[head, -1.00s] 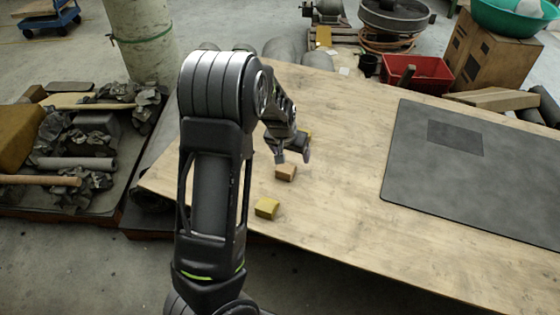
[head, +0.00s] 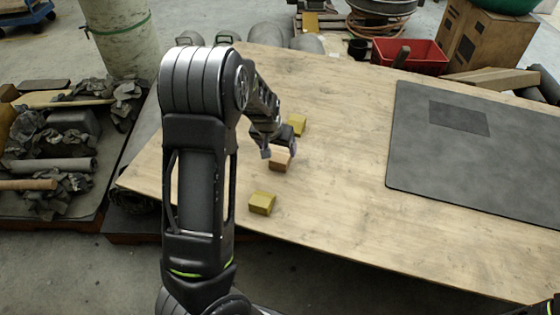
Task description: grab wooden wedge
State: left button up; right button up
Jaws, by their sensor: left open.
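A small brown wooden wedge (head: 279,163) lies on the wooden table. My left gripper (head: 279,151) reaches in from the left with its fingers pointing down. It is open, with one fingertip on each side of the wedge's upper part. I cannot tell whether the fingers touch it. The gripper hides part of the wedge's far side. My right gripper is not in view.
One yellow block (head: 262,203) lies in front of the wedge and another yellow block (head: 297,124) lies behind it. A dark grey mat (head: 430,165) covers the table's right part. A red bin (head: 410,55) stands beyond the far edge. The table's middle is clear.

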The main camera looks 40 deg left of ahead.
aim_at(280, 155)
pick_arm(q)
jog(key=shift+x, duration=1.3)
jog(key=shift+b+x, duration=0.5)
jog(key=shift+x, duration=2.15)
jog(key=shift+d, duration=0.1)
jog(key=shift+r, duration=0.1)
jog(key=c, duration=1.5)
notch_tip(280, 155, up, 10)
jog(key=shift+p, duration=0.6)
